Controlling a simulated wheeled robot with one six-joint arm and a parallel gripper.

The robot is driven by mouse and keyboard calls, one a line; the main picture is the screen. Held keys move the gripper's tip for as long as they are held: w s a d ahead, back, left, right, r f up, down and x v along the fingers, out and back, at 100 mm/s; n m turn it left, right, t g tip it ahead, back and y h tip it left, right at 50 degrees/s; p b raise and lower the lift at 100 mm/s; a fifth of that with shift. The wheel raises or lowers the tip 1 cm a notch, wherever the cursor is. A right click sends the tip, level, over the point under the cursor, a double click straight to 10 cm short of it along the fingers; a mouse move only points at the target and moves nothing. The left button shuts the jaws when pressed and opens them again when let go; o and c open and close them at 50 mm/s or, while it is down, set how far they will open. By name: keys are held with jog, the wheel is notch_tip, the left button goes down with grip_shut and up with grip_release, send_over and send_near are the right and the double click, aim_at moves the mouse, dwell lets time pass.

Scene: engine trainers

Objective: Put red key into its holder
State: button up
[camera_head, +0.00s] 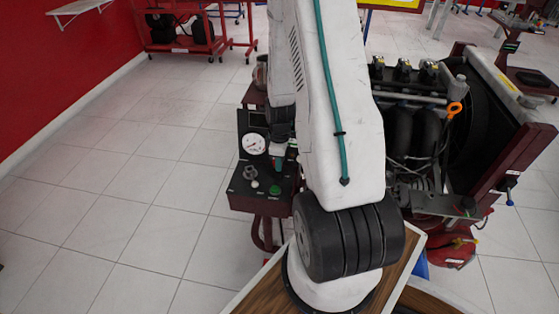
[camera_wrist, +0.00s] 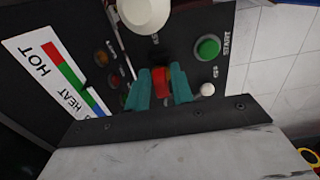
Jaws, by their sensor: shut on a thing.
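My gripper (camera_wrist: 164,92) has teal fingers shut on the red key (camera_wrist: 161,82), which shows as a small red piece between them in the wrist view. The fingers and key are in front of the black control panel (camera_wrist: 190,18). Whether the key touches the panel cannot be told. The key's holder is not clearly visible; the fingers cover that part of the panel. In the head view my gripper (camera_head: 280,163) is at the panel's right part, and the key cannot be made out there.
A green START button (camera_wrist: 207,47), a pale round knob (camera_wrist: 144,12) and a small white-tipped switch (camera_wrist: 207,90) are close around the fingers. A HOT/HEAT label (camera_wrist: 50,75) is at left. The engine trainer (camera_head: 430,130) stands right of my arm; open floor (camera_head: 130,210) lies left.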

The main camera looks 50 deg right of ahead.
jog(key=shift+f, duration=0.2)
jog(key=shift+f, duration=0.35)
jog(key=shift+f, duration=0.2)
jog(key=o, duration=1.4)
jog(key=shift+c, duration=0.2)
jog(key=shift+r, duration=0.2)
jog(key=shift+r, duration=1.35)
